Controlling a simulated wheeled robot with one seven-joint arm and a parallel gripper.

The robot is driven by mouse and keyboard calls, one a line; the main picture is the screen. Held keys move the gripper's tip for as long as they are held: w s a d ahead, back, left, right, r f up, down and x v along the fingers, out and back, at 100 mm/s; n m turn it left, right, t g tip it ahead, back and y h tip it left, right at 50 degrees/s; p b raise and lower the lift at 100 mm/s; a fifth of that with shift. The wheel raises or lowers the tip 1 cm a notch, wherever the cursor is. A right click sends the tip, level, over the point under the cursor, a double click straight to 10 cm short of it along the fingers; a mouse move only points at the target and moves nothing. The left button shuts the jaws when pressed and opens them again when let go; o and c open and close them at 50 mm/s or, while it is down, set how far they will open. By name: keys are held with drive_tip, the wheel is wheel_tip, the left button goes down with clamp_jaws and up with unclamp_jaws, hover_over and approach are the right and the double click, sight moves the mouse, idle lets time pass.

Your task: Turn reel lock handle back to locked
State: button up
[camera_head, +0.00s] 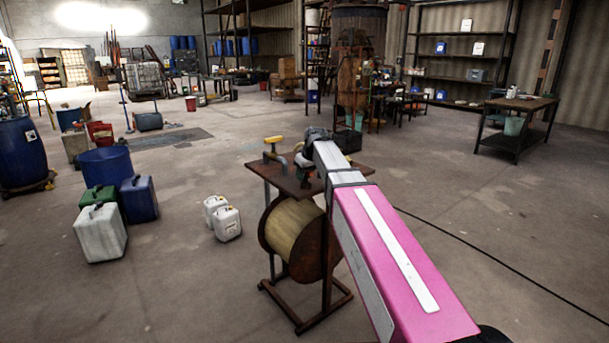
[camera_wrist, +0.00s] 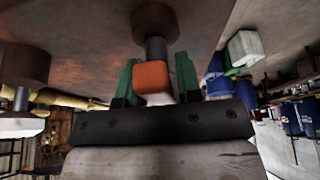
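The reel stand has a rust-brown top plate (camera_head: 264,172) and a tan wound reel (camera_head: 293,229) below it. A yellow handle (camera_head: 274,140) stands on a post at the plate's left edge. In the wrist view, an orange-red handle grip (camera_wrist: 153,80) sits at the end of a grey shaft (camera_wrist: 155,48) with a brown round part behind. The green fingers of my gripper (camera_wrist: 156,82) are on both sides of this orange grip. I cannot tell whether both fingers press on it. In the head view, my arm hides much of the plate's right side.
White jugs (camera_head: 226,223) stand on the floor left of the stand, with a blue canister (camera_head: 139,198) and a blue tub (camera_head: 105,166) farther left. A dark cable (camera_head: 480,251) lies on the floor at right. A yellow pipe (camera_wrist: 70,100) shows beside my gripper.

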clamp_jaws()
drive_tip(key=shift+m, duration=0.3)
drive_tip(key=m+h, duration=0.1)
drive_tip(key=m, duration=0.2)
drive_tip(key=shift+d+m+h, duration=0.1)
drive_tip(key=shift+m+h, duration=0.2)
drive_tip(key=m, duration=0.2)
drive_tip(key=m+h, duration=0.1)
drive_tip(key=shift+w+d+m+t+h, duration=0.1)
drive_tip(key=shift+m+t+h, duration=0.2)
drive_tip(key=shift+m+t, duration=0.1)
drive_tip(key=m+h, duration=0.1)
drive_tip(key=m, duration=0.1)
drive_tip(key=m+h, duration=0.1)
drive_tip(key=m, duration=0.2)
drive_tip(key=shift+d+g, duration=0.15)
drive_tip(key=shift+g, duration=0.15)
drive_tip(key=shift+d+m+g+h, duration=0.1)
drive_tip(key=shift+m+g+h, duration=0.25)
drive_tip(key=shift+m, duration=0.85)
drive_tip(key=shift+d+m+g+h, duration=0.1)
drive_tip(key=shift+m+g+h, duration=0.2)
drive_tip(key=shift+m, duration=0.9)
drive_tip(key=shift+s, duration=0.2)
